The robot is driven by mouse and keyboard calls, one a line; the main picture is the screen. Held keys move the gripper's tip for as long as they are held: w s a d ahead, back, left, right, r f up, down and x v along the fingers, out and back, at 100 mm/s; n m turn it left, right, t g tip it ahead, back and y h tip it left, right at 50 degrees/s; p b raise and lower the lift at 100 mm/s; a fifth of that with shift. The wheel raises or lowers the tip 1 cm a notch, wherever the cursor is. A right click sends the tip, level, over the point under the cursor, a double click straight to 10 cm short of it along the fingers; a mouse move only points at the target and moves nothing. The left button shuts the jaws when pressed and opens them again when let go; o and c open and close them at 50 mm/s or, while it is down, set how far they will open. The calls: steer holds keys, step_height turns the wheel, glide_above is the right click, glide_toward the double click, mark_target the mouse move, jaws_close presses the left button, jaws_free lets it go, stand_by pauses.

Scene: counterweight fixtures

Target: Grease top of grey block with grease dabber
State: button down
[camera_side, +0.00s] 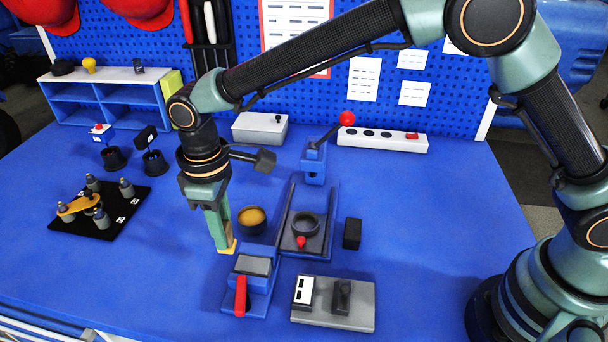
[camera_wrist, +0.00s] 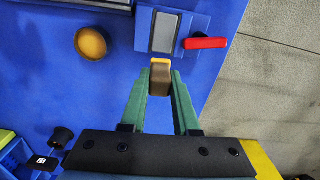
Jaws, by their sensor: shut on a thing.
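My gripper (camera_side: 221,240) is shut on the grease dabber, a small brown block with a yellow tip (camera_side: 231,247). In the wrist view the dabber (camera_wrist: 160,80) sits between the green fingers (camera_wrist: 160,92), tip pointing down and away. The grey block (camera_side: 253,265) sits in a blue fixture with a red lever (camera_side: 240,296), just right of and nearer than the dabber in the side view. In the wrist view the grey block (camera_wrist: 164,32) lies just beyond the tip. The grease pot (camera_side: 251,219), dark with yellow-brown grease, stands behind the fixture; it also shows in the wrist view (camera_wrist: 91,42).
A blue slide fixture with a black ring (camera_side: 305,224) and a red-ball lever (camera_side: 347,119) stands right of the pot. A grey switch plate (camera_side: 333,303) lies right of the block fixture. A black peg board (camera_side: 98,208) lies left. Table between board and gripper is clear.

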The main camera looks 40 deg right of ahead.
mark_target(230, 242)
step_height(230, 242, down, 3)
steer(key=shift+f, duration=0.2)
steer(key=shift+s+d+f, duration=0.1)
steer(key=shift+s+d, duration=2.55)
steer(key=shift+d, duration=0.05)
steer(key=shift+w+a+f, duration=0.1)
steer(key=shift+w+a, duration=2.6)
steer(key=shift+a, duration=0.05)
steer(key=shift+r, duration=4.1)
